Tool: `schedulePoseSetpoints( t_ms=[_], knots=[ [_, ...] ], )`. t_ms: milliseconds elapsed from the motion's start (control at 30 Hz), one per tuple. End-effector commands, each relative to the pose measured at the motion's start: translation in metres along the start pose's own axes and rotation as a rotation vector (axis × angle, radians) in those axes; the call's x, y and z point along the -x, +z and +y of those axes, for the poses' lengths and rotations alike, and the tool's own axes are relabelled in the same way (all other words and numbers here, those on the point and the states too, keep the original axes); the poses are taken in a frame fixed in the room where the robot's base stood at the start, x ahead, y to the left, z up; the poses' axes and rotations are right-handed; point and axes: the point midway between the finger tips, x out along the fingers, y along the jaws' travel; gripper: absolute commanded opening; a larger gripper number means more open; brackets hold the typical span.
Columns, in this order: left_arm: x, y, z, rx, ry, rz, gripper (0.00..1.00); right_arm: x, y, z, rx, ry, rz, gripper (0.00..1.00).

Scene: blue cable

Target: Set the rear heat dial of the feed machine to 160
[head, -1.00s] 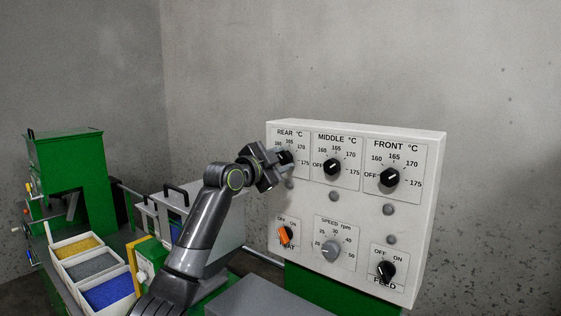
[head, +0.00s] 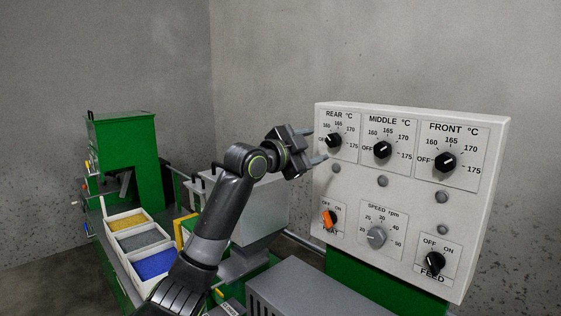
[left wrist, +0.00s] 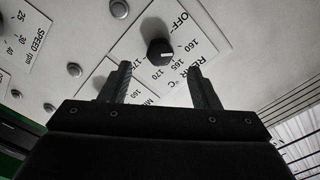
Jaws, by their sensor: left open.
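The rear heat dial (head: 333,140) is a black round knob at the upper left of the white panel, under the label "REAR °C". It also shows in the left wrist view (left wrist: 160,52), where its white mark points toward 160. My left gripper (head: 315,146) is open and empty, just left of the rear dial and apart from it. In the left wrist view its two fingers (left wrist: 157,78) are spread, with the dial ahead of them. My right gripper is in neither view.
The middle dial (head: 382,150) and front dial (head: 444,162) sit to the right on the panel. Below are the orange heat switch (head: 329,218), grey speed knob (head: 376,237) and black feed switch (head: 434,263). Bins of coloured pellets (head: 124,220) stand at left.

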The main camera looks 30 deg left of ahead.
Motion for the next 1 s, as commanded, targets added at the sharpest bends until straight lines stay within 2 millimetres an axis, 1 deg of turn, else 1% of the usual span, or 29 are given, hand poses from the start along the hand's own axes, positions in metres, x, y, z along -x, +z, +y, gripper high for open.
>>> schedulePoseSetpoints(
  t_ms=[33,300,400,500,700,1000],
  knots=[
    [0.011,0.003,0.002,-0.006,-0.003,-0.002,0.56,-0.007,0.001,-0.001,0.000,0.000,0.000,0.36],
    [0.065,0.003,0.001,-0.007,-0.003,-0.002,0.56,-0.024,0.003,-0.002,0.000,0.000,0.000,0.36],
    [0.082,0.003,0.002,-0.006,0.000,-0.004,0.56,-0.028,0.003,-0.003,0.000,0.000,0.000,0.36],
    [0.093,0.002,0.001,-0.005,-0.002,-0.003,0.56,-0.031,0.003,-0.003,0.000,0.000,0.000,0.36],
    [0.105,0.001,0.001,-0.002,0.000,-0.002,0.56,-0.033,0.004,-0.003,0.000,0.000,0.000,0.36],
    [0.107,0.000,0.000,0.000,0.000,-0.002,0.56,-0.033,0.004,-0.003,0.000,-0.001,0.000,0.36]
  ],
)
